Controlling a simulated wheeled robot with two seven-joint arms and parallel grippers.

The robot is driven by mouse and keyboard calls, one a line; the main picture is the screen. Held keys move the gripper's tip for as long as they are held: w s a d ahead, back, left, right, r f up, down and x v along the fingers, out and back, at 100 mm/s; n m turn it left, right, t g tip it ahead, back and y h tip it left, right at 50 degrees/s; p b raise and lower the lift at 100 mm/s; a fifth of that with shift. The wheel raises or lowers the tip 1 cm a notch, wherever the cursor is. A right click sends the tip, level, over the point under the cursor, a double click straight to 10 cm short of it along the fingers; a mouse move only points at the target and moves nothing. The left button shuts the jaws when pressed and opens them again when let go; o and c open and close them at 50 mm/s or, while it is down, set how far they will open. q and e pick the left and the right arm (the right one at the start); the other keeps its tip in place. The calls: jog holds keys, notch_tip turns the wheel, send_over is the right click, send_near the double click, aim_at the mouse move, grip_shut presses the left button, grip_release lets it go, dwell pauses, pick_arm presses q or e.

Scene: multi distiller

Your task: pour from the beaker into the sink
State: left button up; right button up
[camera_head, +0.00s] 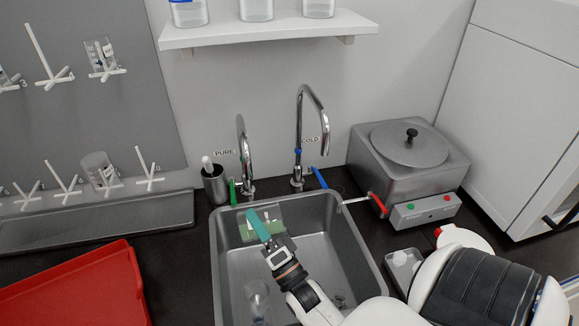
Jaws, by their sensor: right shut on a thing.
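The sink (221,262) is a steel basin in the middle of the counter. My right gripper (265,232) reaches over it from the lower right, with one teal finger showing clearly. It is shut on a clear, green-tinted glass thing, which looks like the beaker (282,221), near the sink's back wall. The teal finger covers part of the beaker, and its exact tilt is hard to tell. No stream of liquid can be made out. My left gripper is not in view.
Two taps, PURE (243,150) and COLD (299,125), stand behind the sink. A steel bath (374,170) with a lid is at right. A red tray (75,285) lies at left. A faint clear shape (257,298) shows low in the sink. A shelf (265,31) hangs above.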

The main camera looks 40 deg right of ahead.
jog(key=shift+s+d+r+m+h, duration=0.1)
jog(key=shift+r+m+h, duration=0.1)
jog(key=shift+m+h, duration=0.3)
jog(key=shift+d+r+m+h, duration=0.1)
jog(key=shift+r+m+h, duration=0.1)
jog(key=shift+m, duration=0.5)
